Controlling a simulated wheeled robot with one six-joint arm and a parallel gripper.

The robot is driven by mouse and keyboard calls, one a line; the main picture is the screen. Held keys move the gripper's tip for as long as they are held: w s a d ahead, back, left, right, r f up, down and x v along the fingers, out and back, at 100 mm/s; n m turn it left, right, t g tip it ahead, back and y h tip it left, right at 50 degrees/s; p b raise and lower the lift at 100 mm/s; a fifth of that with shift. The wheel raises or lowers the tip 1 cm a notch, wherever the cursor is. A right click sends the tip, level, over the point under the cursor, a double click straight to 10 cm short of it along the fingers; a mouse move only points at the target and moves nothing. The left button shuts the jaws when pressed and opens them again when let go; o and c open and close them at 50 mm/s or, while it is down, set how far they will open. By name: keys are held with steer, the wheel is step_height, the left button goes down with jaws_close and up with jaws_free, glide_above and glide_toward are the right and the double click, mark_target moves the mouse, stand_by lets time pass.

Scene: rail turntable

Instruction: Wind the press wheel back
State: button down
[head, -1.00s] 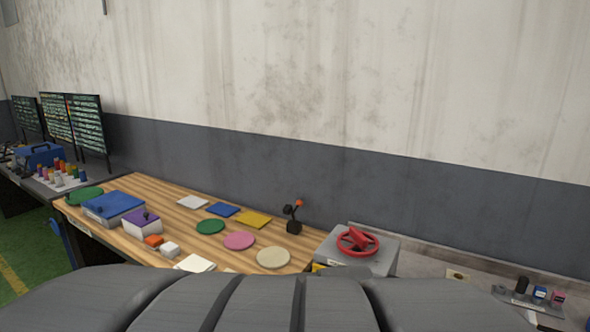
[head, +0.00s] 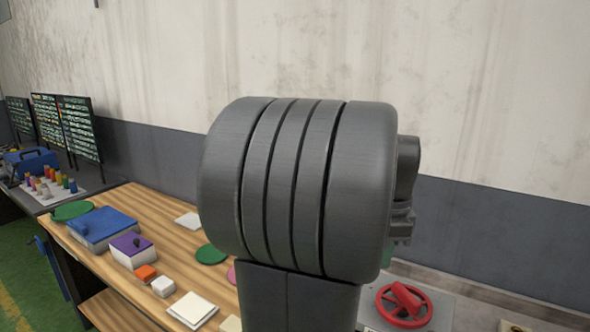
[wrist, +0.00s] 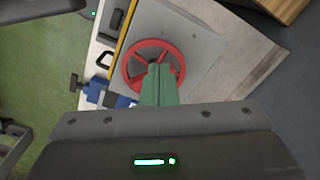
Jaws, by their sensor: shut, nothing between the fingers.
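The red press wheel (head: 404,306) lies flat on top of a grey box (head: 440,311) at the lower right of the head view. A red handle stands up from it and leans. In the wrist view the wheel (wrist: 136,75) is near the middle, with its spokes partly visible. My gripper (wrist: 158,70) has green fingers, closed together and empty. They point over the wheel and cover its lower middle in the wrist view. I cannot tell whether they touch it. The handle is not clear there, perhaps hidden by the fingers.
A wooden table (head: 105,275) left of the box holds a blue box (head: 103,228), a purple-topped box (head: 131,250), small blocks and coloured discs. My arm hides the table's right part. In the wrist view a blue clamp-like part (wrist: 108,96) sits left of the wheel.

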mark_target(384, 298)
steer(key=shift+f+b, duration=0.85)
steer(key=shift+b, duration=0.1)
step_height(384, 298, down, 5)
steer(key=b, duration=0.3)
steer(key=shift+w, duration=0.1)
steer(key=shift+s+d, duration=0.2)
steer(key=shift+d, duration=0.4)
steer(key=shift+s, duration=0.2)
stand_by(0.5)
steer(key=shift+s+a+r+p, duration=0.1)
steer(key=shift+s+p, duration=0.3)
steer(key=shift+p, duration=0.2)
steer(key=shift+s+p, duration=0.55)
steer(key=shift+s, duration=0.1)
steer(key=shift+s, duration=0.15)
